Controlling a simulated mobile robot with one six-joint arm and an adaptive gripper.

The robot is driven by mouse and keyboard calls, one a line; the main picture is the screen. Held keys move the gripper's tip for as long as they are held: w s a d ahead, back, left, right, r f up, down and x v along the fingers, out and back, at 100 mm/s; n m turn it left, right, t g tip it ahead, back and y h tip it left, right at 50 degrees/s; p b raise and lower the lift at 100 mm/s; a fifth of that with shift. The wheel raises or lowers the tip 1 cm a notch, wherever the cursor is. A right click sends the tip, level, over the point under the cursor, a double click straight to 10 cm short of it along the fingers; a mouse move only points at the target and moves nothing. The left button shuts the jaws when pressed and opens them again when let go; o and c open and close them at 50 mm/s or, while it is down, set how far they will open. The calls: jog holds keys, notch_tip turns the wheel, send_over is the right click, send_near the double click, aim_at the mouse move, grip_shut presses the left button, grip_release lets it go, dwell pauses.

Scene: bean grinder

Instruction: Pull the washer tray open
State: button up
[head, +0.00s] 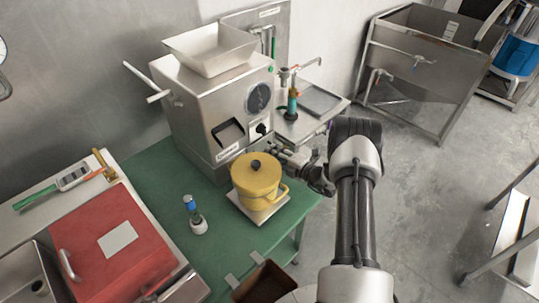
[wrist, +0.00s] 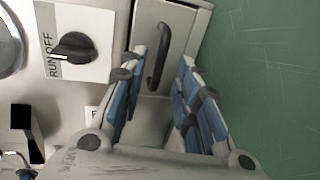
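A pale metal drawer front (wrist: 178,28) with a dark bar handle (wrist: 160,55) shows in the wrist view, on the machine's face; I take it to be the washer tray. It looks shut. My gripper (wrist: 163,66) is open, with one blue-padded finger on each side of the handle. I cannot tell whether the fingertips touch the handle or stop just short of it. In the head view my gripper (head: 284,152) is low beside the steel grinder (head: 205,105), behind the yellow pot, and the drawer is hidden.
A yellow lidded pot (head: 256,178) on a scale (head: 262,212) stands close to my gripper on the green table (head: 150,183). A RUN/OFF knob (wrist: 74,47) is left of the drawer. A steel sink (head: 422,55) stands behind on the right.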

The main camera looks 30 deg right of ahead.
jog(key=shift+x, duration=1.45)
grip_shut()
